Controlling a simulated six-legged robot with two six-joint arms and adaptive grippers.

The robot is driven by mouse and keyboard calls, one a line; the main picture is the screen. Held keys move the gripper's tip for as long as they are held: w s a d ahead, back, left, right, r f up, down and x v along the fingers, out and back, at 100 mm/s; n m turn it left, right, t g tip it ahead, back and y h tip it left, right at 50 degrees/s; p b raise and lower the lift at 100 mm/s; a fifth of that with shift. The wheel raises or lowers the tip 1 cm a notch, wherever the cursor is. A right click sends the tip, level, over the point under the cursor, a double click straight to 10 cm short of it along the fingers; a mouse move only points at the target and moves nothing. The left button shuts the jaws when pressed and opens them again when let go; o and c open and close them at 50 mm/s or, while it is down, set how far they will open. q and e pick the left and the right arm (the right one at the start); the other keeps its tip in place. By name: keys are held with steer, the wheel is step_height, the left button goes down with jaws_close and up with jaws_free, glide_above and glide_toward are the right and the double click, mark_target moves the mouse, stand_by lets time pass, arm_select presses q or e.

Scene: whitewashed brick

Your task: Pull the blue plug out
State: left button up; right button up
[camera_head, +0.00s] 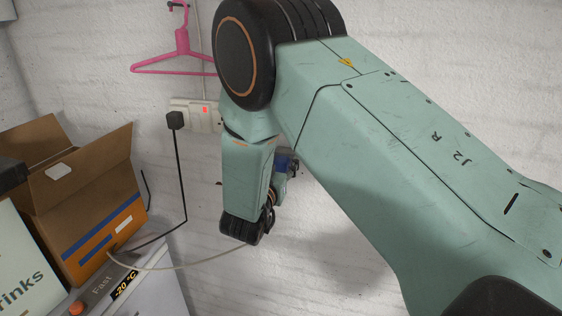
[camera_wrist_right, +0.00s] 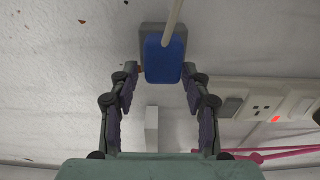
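The blue plug (camera_wrist_right: 165,57) sits in a grey wall socket (camera_wrist_right: 158,30) in the right wrist view, with a pale cable (camera_wrist_right: 173,22) running from it. In the head view the blue plug (camera_head: 282,163) shows only partly, beside my right arm. My right gripper (camera_wrist_right: 163,76) is open, with one fingertip at each side of the plug. The fingers look spread; whether the tips touch it I cannot tell. In the head view the right gripper (camera_head: 281,180) is mostly hidden by my wrist. My left gripper is not in view.
A white power strip (camera_head: 204,116) with a black plug (camera_head: 175,120) and a lit red switch is on the wall. A pink hanger (camera_head: 178,55) hangs above it. A cardboard box (camera_head: 85,190) stands at left on a white appliance (camera_head: 150,290).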

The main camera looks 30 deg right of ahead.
steer(key=shift+w+f, duration=0.15)
steer(key=shift+w, duration=0.05)
steer(key=shift+c, duration=0.7)
steer(key=shift+s+a, duration=0.15)
steer(key=shift+a, duration=0.05)
steer(key=c, duration=0.5)
steer(key=shift+d, duration=0.15)
steer(key=shift+c, duration=1.2)
steer(key=o, duration=0.5)
steer(key=shift+d, duration=0.1)
steer(key=shift+a, duration=0.2)
steer(key=c, duration=0.5)
steer(key=shift+s+a, duration=0.1)
steer(key=shift+r+p+v, duration=0.2)
steer(key=shift+p+v, duration=0.2)
steer(key=shift+v, duration=0.55)
steer(key=shift+s, duration=0.1)
